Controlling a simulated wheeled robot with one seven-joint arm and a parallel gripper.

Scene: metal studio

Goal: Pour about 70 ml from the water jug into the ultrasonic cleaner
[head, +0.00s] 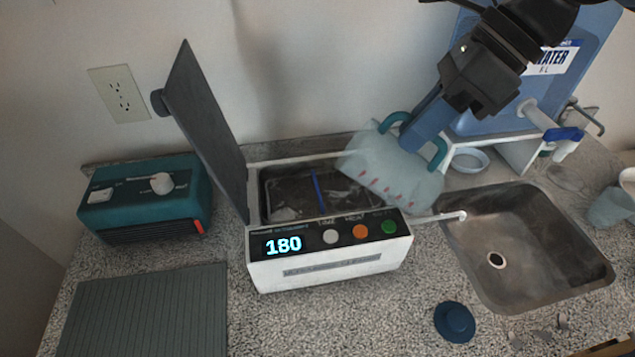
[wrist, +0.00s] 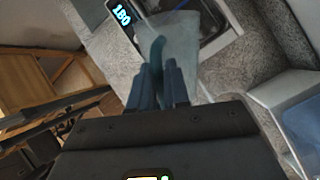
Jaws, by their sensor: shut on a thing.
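The ultrasonic cleaner (head: 330,270) is a white box on the counter with its dark lid (head: 205,125) standing open at the left. Its display reads 180. Its tank is dark inside, with a blue strip in it; the liquid level is hard to tell. The water jug (head: 385,180) is translucent with red marks and a teal handle. It is tilted to the left, its lower-left end over the right part of the tank. My gripper (head: 422,130) is shut on the jug's handle. In the wrist view the jug (wrist: 182,40) shows beyond my gripper (wrist: 158,85). No stream is clearly visible.
A blue water container (head: 590,50) stands on a white stand behind, its tap over the sink (head: 530,245) at right. A teal device (head: 145,200) and grey ribbed mat (head: 150,310) lie left. A blue stopper (head: 455,322) lies at front.

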